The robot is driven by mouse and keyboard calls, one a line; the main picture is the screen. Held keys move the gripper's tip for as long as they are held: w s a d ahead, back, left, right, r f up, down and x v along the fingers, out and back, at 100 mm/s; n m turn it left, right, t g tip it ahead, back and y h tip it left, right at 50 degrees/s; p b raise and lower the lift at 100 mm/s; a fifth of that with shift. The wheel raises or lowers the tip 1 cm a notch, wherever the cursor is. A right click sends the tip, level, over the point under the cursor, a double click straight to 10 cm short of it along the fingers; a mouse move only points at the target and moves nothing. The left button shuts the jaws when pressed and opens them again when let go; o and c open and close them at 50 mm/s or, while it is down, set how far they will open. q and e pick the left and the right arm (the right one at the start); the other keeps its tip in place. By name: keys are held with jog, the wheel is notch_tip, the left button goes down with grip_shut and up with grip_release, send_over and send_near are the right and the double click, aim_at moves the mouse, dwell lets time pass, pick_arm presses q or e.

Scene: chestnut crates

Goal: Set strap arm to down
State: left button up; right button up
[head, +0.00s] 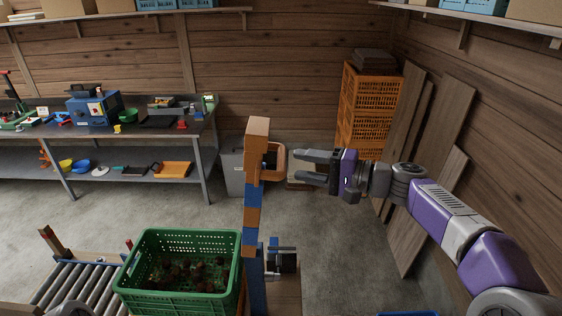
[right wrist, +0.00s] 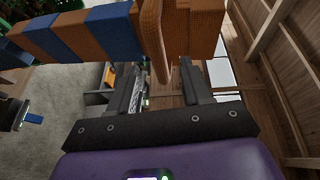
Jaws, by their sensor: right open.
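The strap arm (head: 252,205) is a tall bar banded in blue and orange, standing upright beside the green crate in the head view. It also crosses the top of the right wrist view (right wrist: 108,30). An orange loop handle (head: 283,163) sticks out from its upper right side. My right gripper (head: 303,167) is open, its fingers pointing left at the handle. In the right wrist view the handle (right wrist: 153,40) shows close ahead of the fingertips; I cannot tell if they touch. My left gripper is not in view.
A green crate (head: 180,234) with chestnuts sits at the rollers (head: 72,287). A dark device (head: 283,260) is low by the strap arm. A workbench (head: 130,131) stands at the back left. Orange crates (head: 366,112) and leaning boards (head: 440,150) are behind my right arm.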

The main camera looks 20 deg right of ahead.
aim_at(281, 162)
jog(key=p+x, duration=0.1)
jog(key=x, duration=0.5)
jog(key=shift+w+a+f, duration=0.1)
jog(key=shift+a+f, duration=0.05)
grip_shut()
